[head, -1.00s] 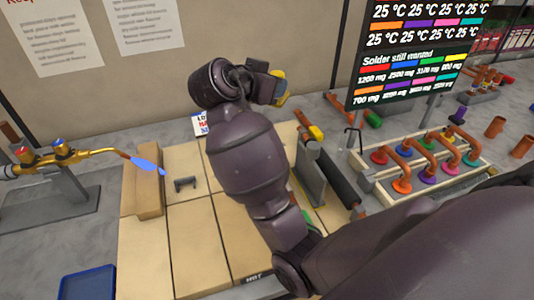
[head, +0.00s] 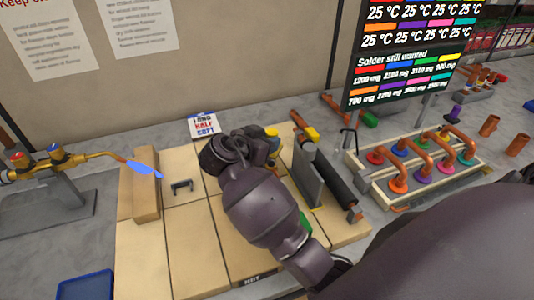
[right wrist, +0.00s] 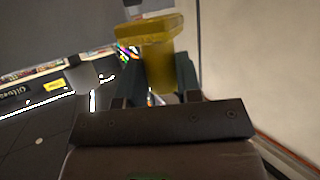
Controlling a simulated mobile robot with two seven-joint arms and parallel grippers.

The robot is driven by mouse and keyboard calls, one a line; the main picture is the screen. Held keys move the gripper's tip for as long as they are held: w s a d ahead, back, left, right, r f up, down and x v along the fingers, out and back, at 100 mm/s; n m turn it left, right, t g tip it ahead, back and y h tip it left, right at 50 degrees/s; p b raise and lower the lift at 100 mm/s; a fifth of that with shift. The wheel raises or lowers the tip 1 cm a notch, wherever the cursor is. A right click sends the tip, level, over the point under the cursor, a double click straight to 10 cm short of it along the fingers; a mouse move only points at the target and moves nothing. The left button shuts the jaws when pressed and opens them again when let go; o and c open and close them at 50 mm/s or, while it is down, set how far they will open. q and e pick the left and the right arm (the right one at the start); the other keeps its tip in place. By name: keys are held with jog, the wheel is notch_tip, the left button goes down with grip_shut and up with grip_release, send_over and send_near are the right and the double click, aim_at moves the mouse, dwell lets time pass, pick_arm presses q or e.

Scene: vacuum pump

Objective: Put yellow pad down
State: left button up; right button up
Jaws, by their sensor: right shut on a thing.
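The yellow pad (right wrist: 158,62) shows in the right wrist view as a yellow block with a wider top. My right gripper (right wrist: 160,88) is shut on it, with a dark finger on either side. In the head view my right arm hides most of the gripper, and only a bit of the yellow pad (head: 272,132) shows past the wrist. It is over the far part of the tan tiled work surface (head: 188,240), left of a grey upright plate (head: 308,176). I cannot tell whether the pad touches anything. My left gripper is not in view.
A torch (head: 75,160) with a blue flame points at a tan block (head: 140,185) on the left. A small dark bracket (head: 182,187) lies on the tiles. A rack of copper pipes (head: 400,180) stands right. The left tiles are mostly clear.

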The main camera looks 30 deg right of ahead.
notch_tip(320, 180, down, 4)
jog(key=shift+f, duration=0.15)
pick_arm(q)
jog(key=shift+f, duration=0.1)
pick_arm(e)
jog(key=shift+f, duration=0.25)
jog(key=o, duration=1)
jog(key=shift+c, duration=0.2)
jog(key=shift+r, duration=0.1)
